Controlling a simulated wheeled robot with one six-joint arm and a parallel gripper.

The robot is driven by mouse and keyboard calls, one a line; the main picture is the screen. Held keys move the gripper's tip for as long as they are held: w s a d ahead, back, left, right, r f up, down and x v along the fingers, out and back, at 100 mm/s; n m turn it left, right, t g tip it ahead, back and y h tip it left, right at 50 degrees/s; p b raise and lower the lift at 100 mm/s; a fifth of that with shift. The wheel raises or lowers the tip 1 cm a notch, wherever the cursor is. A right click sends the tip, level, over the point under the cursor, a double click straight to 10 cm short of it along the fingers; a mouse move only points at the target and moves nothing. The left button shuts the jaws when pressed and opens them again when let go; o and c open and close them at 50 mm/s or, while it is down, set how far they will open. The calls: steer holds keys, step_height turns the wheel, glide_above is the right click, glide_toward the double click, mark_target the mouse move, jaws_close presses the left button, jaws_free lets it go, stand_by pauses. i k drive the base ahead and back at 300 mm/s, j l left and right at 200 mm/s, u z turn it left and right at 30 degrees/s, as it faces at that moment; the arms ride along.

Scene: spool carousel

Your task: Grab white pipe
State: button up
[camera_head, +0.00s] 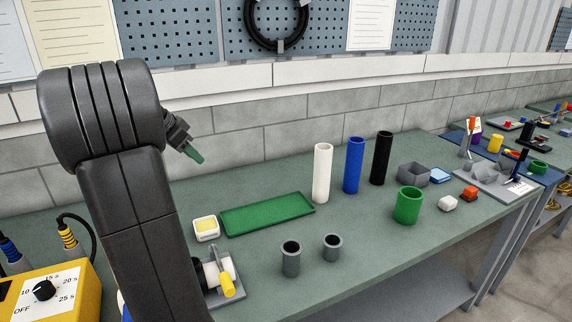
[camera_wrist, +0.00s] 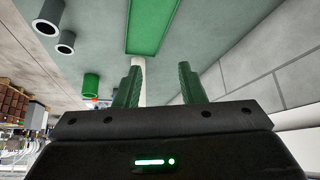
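The white pipe (camera_head: 322,172) stands upright on the green workbench, right of the green tray and left of the blue pipe (camera_head: 354,165). A black pipe (camera_head: 381,158) stands further right. My gripper (camera_head: 193,155) is raised above the bench, left of the white pipe and well apart from it. In the wrist view my gripper (camera_wrist: 160,68) has its two green fingers spread with nothing held between them. A white piece, likely the white pipe (camera_wrist: 138,61), shows beyond the left finger, which partly hides it.
A green tray (camera_head: 266,213) lies behind two grey cups, the left one (camera_head: 291,258) and the right one (camera_head: 331,247). A brick wall runs behind.

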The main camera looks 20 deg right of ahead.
mark_target(323, 153)
steer(key=l+u, duration=0.1)
steer(key=l, duration=0.55)
steer(key=l+u, duration=0.15)
steer(key=l, duration=0.5)
steer(key=k+l+u, duration=0.1)
steer(key=l, duration=0.55)
steer(key=k+l+u, duration=0.1)
steer(key=l, duration=0.55)
